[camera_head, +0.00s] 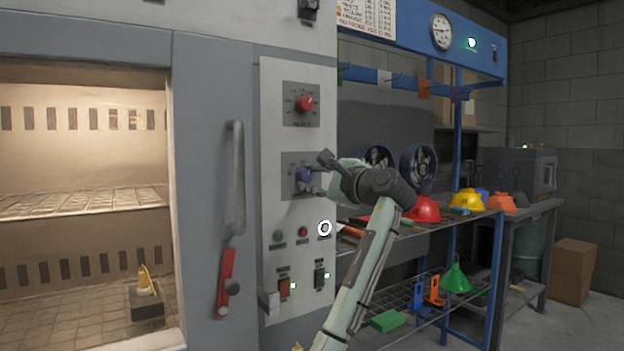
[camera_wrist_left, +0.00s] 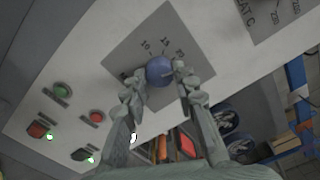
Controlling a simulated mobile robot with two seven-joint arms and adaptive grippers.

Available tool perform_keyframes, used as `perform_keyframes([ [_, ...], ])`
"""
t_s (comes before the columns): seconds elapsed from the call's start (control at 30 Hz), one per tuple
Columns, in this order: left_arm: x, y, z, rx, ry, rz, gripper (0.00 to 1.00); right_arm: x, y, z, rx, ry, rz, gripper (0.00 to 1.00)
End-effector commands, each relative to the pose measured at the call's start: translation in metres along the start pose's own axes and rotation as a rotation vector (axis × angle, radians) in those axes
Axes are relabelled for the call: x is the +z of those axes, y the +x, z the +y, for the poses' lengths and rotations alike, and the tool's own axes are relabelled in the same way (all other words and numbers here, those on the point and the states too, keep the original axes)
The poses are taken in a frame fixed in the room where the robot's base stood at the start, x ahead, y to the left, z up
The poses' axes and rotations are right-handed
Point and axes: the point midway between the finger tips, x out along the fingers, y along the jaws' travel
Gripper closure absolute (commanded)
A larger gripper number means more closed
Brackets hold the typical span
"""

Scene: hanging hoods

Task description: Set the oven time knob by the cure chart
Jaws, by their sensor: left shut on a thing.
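The oven's blue time knob (camera_head: 303,174) sits on a grey plate in the middle of the control panel. In the left wrist view the knob (camera_wrist_left: 159,71) shows with the marks 10, 15 and 20 above it. My left gripper (camera_head: 314,181) is shut on it, with one finger on each side in the left wrist view (camera_wrist_left: 160,84). I cannot make out the knob's setting. The cure chart (camera_head: 368,17) hangs at the top, cut off by the picture edge; its small print is not readable. My right gripper is not in view.
A red knob (camera_head: 304,104) is above the blue one. Push buttons (camera_head: 303,232) and lit switches (camera_head: 285,288) are below. The oven door handle (camera_head: 237,178) stands out to the left. A wire shelf (camera_head: 412,240) with coloured parts is to the right.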

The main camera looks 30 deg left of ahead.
Motion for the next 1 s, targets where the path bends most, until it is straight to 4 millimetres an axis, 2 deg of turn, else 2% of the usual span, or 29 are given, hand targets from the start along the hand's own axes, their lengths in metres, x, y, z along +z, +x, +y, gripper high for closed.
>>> perform_keyframes([
  [0.37,-0.001,-0.001,0.002,0.004,-0.358,0.000,1.00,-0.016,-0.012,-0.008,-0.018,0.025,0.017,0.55],
  [0.47,-0.001,-0.001,0.002,0.004,-0.454,0.001,1.00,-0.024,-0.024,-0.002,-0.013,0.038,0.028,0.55],
  [0.7,-0.001,-0.001,0.002,0.004,-0.669,-0.001,1.00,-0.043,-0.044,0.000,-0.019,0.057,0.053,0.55],
  [1.0,-0.001,-0.001,0.001,0.005,-0.872,-0.001,1.00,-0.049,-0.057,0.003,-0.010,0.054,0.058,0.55],
])
